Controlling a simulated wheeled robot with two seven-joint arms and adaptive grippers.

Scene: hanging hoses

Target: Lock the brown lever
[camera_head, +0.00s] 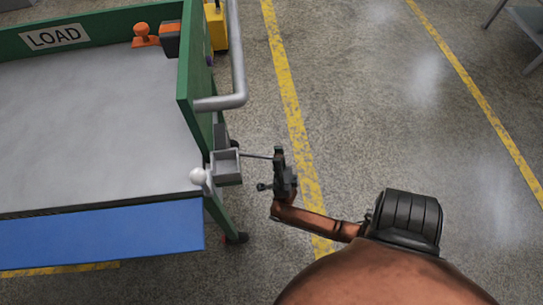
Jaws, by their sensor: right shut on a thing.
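A thin dark rod (257,156), which seems to be the lever, sticks out to the right from a grey box-like bracket (226,167) on the cart's corner. No brown colour shows on it. My right gripper (279,164) is at the rod's outer end, just off the cart's right side, and is shut on it. The gripper hides that end of the rod. A pale round knob (198,176) sits at the bracket's left side. My left gripper is out of view.
The cart has a grey top (90,125), green walls (190,75), a blue front panel (100,237) and a grey rail (238,60) at right. An orange fitting (145,37) stands at the back wall.

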